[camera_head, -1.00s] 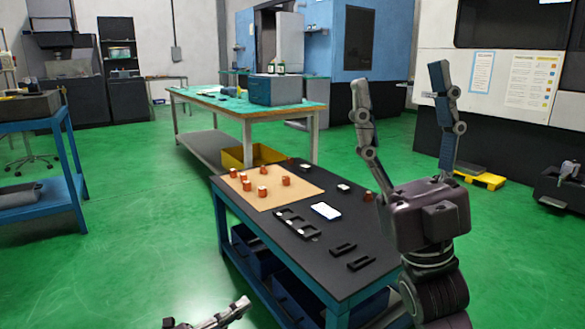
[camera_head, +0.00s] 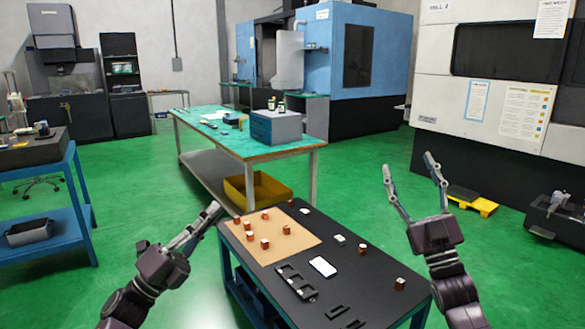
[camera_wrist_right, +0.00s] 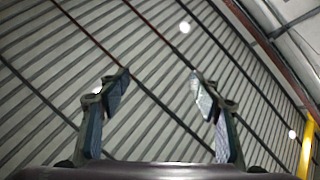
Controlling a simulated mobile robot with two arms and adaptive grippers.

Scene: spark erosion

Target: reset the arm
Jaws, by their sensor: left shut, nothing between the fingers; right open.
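My right gripper (camera_head: 408,168) is open and empty in the head view, pointing up to the right of the black-topped table (camera_head: 372,283). The right wrist view shows its two fingers (camera_wrist_right: 158,95) spread apart with only the ceiling beyond. My left gripper (camera_head: 214,209) is shut and empty. It points up and to the right, near the left edge of the table and the tan board (camera_head: 284,243). Neither gripper holds anything.
Several orange-brown parts (camera_head: 265,244) stand on the board. A black slotted holder (camera_head: 296,281) and a white-screened device (camera_head: 323,267) lie on the table. A green-topped bench (camera_head: 238,142) with a grey-blue box (camera_head: 276,127) stands behind.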

